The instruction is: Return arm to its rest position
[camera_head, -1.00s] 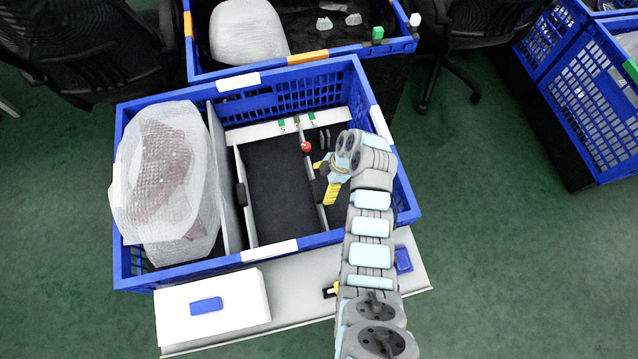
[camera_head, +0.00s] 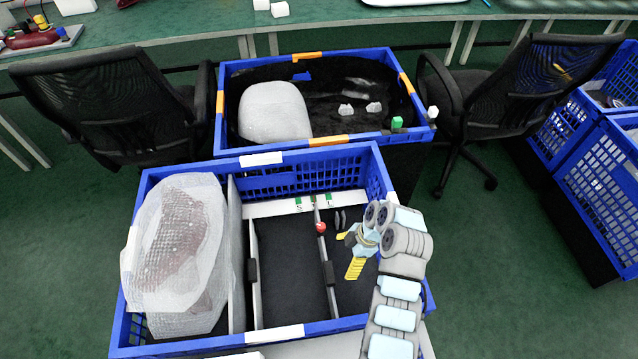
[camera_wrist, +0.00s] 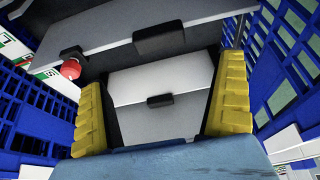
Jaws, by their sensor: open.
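My gripper (camera_head: 352,254) has yellow finger pads and hangs over the right compartment of the near blue crate (camera_head: 264,159). In the wrist view my gripper (camera_wrist: 162,105) is open, its two yellow fingers wide apart with nothing held between them. Beyond the fingers, grey panels with black clips (camera_wrist: 160,101) show. My arm reaches in over the crate's right side from the lower right. A wrapped tail lamp (camera_head: 180,250) in bubble wrap lies in the crate's left compartment. A red ball (camera_head: 321,227) sits at the top of a divider; it also shows in the wrist view (camera_wrist: 70,69).
A second blue crate (camera_head: 225,110) with a white wrapped bundle (camera_head: 273,111) stands behind. Office chairs (camera_head: 115,105) flank it, and more blue crates (camera_head: 610,180) stand at the right. Green floor (camera_head: 480,260) is open right of my arm. Crate walls and dividers surround my gripper.

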